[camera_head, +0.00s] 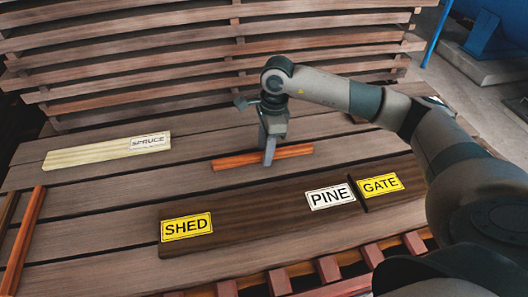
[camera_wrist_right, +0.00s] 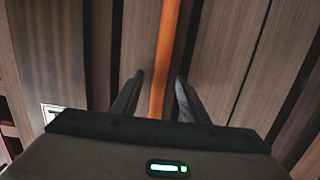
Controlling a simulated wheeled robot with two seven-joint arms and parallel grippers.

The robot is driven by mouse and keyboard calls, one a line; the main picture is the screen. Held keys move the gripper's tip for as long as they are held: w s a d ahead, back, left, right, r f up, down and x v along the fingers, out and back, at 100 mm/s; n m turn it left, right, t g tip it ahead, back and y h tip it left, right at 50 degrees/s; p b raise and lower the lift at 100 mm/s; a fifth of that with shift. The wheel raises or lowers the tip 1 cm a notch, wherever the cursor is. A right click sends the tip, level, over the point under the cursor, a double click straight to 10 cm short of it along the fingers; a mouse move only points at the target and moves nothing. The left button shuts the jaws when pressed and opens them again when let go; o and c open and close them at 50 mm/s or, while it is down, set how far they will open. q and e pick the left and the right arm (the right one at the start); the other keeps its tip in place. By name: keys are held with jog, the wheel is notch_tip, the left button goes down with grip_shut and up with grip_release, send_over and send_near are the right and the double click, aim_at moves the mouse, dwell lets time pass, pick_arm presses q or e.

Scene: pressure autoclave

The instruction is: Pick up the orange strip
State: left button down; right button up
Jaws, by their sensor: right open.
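The orange strip (camera_head: 236,162) lies flat on the grey-brown slatted table, behind the dark board. My right gripper (camera_head: 269,160) points down over the middle of the strip and hides part of it. In the right wrist view the strip (camera_wrist_right: 163,60) runs between the two open fingers (camera_wrist_right: 157,95), with a gap on each side. I cannot tell whether the fingertips touch the table. My left gripper is not in view.
A dark board (camera_head: 260,212) with SHED, PINE and GATE labels lies in front of the strip. A pale strip (camera_head: 90,154) labelled SPRUCE lies at the left. Stacked wooden slats (camera_head: 180,50) rise behind. Another orange-brown strip (camera_head: 25,240) lies at the left edge.

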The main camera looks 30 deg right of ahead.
jog(key=shift+f, duration=0.2)
dwell(0.3)
grip_shut()
jog(key=shift+r, duration=0.15)
